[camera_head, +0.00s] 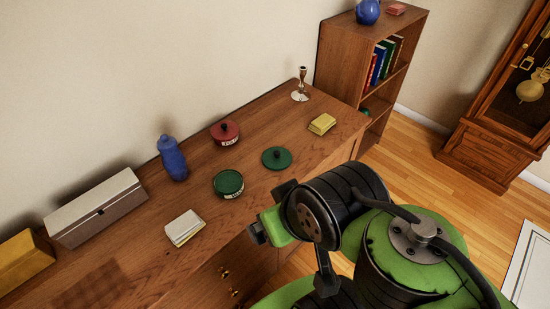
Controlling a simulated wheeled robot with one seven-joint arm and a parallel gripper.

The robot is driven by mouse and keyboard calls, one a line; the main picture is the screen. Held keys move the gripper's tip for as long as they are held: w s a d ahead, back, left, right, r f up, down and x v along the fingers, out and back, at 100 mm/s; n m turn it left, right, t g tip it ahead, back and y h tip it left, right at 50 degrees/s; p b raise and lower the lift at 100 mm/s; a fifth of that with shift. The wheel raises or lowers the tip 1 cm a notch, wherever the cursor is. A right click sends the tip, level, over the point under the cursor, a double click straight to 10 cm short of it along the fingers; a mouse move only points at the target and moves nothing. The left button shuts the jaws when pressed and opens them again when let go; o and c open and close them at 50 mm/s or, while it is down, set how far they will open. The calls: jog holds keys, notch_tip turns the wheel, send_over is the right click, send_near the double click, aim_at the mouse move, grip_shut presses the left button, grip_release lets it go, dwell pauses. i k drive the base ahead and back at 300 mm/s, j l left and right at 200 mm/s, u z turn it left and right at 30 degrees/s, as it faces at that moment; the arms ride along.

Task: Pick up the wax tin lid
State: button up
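A round green lid (277,158) with a dark knob lies flat on the wooden cabinet top. Beside it, nearer and to the left, stands a green tin (228,184) without a lid on it, with a pale label. Farther back is a red tin (225,134) with a red knobbed lid on it and a label too small to read. I cannot tell from the labels which tin is the wax tin. My gripper (261,229) is at the cabinet's front edge, nearer than the green lid and apart from it. Its fingers are partly hidden, so its opening is unclear.
A bookshelf (340,50) stands behind the cabinet's right end.

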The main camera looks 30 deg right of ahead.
aim_at(275, 158)
jog(key=l+u, duration=0.2)
jog(key=u, duration=0.2)
jog(key=l+u, duration=0.5)
jog(key=u, duration=0.25)
jog(key=l+u, duration=0.2)
jog(key=u, duration=0.15)
